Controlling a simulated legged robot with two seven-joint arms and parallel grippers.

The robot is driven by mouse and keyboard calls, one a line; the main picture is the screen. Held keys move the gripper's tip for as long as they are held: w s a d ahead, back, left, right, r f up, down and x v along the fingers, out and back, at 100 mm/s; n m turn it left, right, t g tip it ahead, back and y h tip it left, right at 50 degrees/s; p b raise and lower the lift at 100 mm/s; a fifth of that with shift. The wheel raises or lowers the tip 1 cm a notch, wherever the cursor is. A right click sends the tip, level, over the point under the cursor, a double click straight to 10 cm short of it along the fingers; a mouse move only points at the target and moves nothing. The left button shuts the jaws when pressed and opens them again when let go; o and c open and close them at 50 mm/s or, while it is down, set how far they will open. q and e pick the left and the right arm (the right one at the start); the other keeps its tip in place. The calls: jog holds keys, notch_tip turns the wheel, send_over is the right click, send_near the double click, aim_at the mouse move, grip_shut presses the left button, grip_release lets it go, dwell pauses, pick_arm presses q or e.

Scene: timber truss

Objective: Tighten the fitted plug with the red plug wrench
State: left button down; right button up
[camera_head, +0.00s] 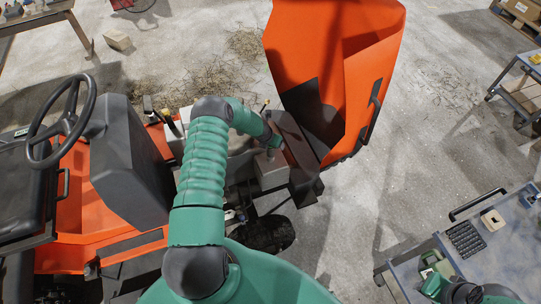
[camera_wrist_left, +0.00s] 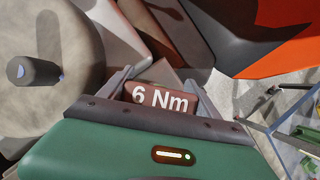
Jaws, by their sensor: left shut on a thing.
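In the left wrist view, my left gripper (camera_wrist_left: 160,88) is shut on the red-brown wrench (camera_wrist_left: 160,98), whose face reads "6 Nm". The grey fingers stand on either side of it. In the head view, my left arm reaches into the open engine bay of an orange machine, and its gripper end (camera_head: 274,142) is by a grey block (camera_head: 270,168). The plug and the wrench's working end are hidden, so I cannot tell whether they touch. My right gripper (camera_head: 434,287) is over the bench at lower right; its fingers are not clear.
The raised orange hood (camera_head: 335,60) stands close to the left arm. A steering wheel (camera_head: 62,118) is at left. In the wrist view, a round beige part with a dark knob (camera_wrist_left: 33,71) is beside the gripper. The blue-grey bench (camera_head: 510,255) bears a dark slotted tray (camera_head: 466,240) and a wooden block (camera_head: 493,220).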

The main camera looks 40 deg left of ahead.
pick_arm(q)
jog(key=shift+r, duration=0.4)
jog(key=shift+w, duration=0.1)
jog(key=shift+a, duration=0.15)
notch_tip(320, 180, up, 4)
jog(key=p, duration=0.3)
jog(key=shift+r+p, duration=0.15)
jog(key=shift+p, duration=0.25)
